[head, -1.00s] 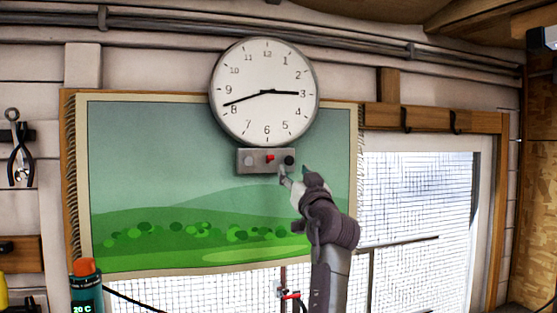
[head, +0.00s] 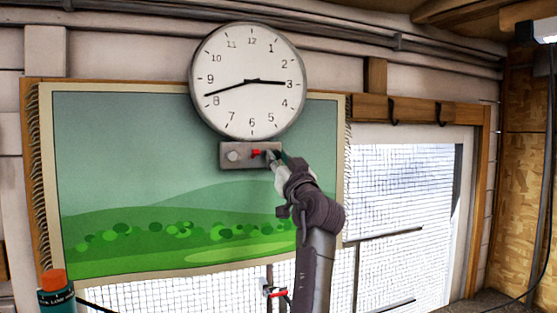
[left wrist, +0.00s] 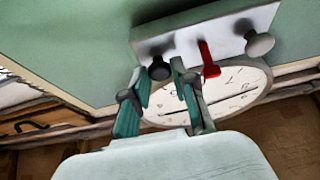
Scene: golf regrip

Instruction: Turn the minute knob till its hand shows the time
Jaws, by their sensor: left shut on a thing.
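The round white wall clock (head: 248,110) has its shorter hand close to 3 and its longer hand a little past 8. Below it is a grey control box (head: 225,163) with a pale knob (head: 233,155) at left, a red lever (head: 256,153) in the middle and a dark knob at right. The dark knob (left wrist: 159,69) shows in the left wrist view between the teal fingers of my left gripper (left wrist: 157,76), which is shut on it. In the head view my left gripper (head: 274,160) covers most of that knob. My right gripper is not in view.
A green landscape hanging (head: 130,150) is on the wall behind the box. A bright meshed window (head: 400,190) is to the right, under a wooden rail with hooks (head: 420,111). An orange-capped bottle (head: 55,295) stands at lower left.

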